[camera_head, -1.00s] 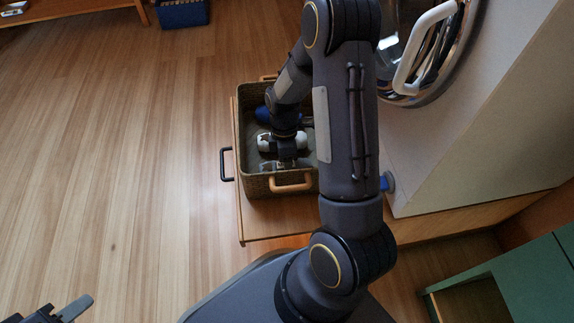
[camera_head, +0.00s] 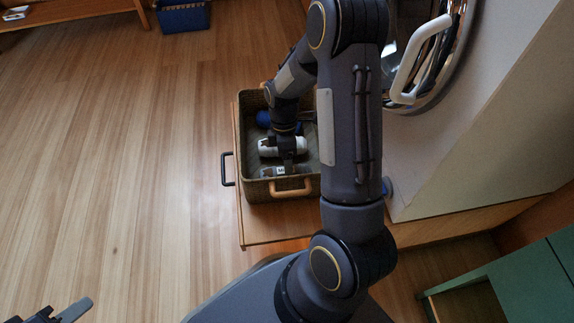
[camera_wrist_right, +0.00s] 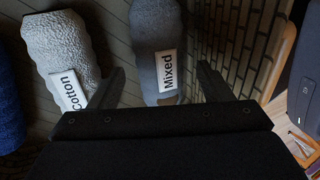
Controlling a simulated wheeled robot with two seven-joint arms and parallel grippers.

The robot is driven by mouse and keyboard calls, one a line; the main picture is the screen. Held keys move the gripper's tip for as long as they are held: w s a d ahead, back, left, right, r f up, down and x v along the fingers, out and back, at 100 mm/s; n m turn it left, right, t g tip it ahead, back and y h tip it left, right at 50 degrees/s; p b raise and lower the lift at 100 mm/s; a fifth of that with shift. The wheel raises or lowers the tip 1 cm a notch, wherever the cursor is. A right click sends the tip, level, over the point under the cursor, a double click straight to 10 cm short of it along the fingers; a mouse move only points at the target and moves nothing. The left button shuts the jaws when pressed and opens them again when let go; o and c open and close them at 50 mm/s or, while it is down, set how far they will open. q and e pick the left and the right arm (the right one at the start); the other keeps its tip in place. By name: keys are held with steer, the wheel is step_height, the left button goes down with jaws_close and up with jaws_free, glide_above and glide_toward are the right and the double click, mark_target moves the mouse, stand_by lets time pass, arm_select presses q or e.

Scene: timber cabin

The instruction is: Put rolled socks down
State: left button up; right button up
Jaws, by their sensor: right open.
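My right arm reaches down into a woven basket (camera_head: 243,165) on the floor-level wooden stand. Its gripper (camera_wrist_right: 158,88) is open and empty, fingers spread. In the right wrist view, a grey rolled sock (camera_wrist_right: 150,35) labelled "Mixed" lies ahead, its labelled end between the fingers. A white rolled sock (camera_wrist_right: 62,45) labelled "Cotton" is beside the left finger, and part of a blue rolled sock (camera_wrist_right: 10,100) shows at the left edge. In the head view, the white sock (camera_head: 267,148) and blue sock (camera_head: 263,118) lie in the basket. My left gripper (camera_head: 68,312) is at the bottom left, partly cut off.
The basket has a tan handle (camera_head: 291,187) in front and stands on a wooden platform (camera_head: 262,230). A dark handle (camera_head: 227,169) is left of it. A round metal door with a white handle (camera_head: 420,60) is at right. Open wooden floor lies left.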

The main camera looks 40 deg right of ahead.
steer(key=p+v, duration=0.3)
steer(key=v, duration=0.6)
steer(key=s+a+r+m+t+y, duration=0.1)
steer(key=s+a+r+m+t, duration=0.15)
steer(key=r, duration=0.35)
steer(key=s+a+r+m+t, duration=0.2)
steer(key=s+r+m, duration=0.1)
steer(key=r, duration=0.2)
steer(key=s+a+r+m+t+y, duration=0.1)
steer(key=s+a+r+m+t, duration=0.3)
steer(key=s+a+m, duration=0.3)
steer(key=s+r+m, duration=0.1)
steer(key=s, duration=0.3)
steer(key=shift+a+r, duration=0.2)
steer(key=shift+a, duration=0.2)
steer(key=shift+s, duration=0.15)
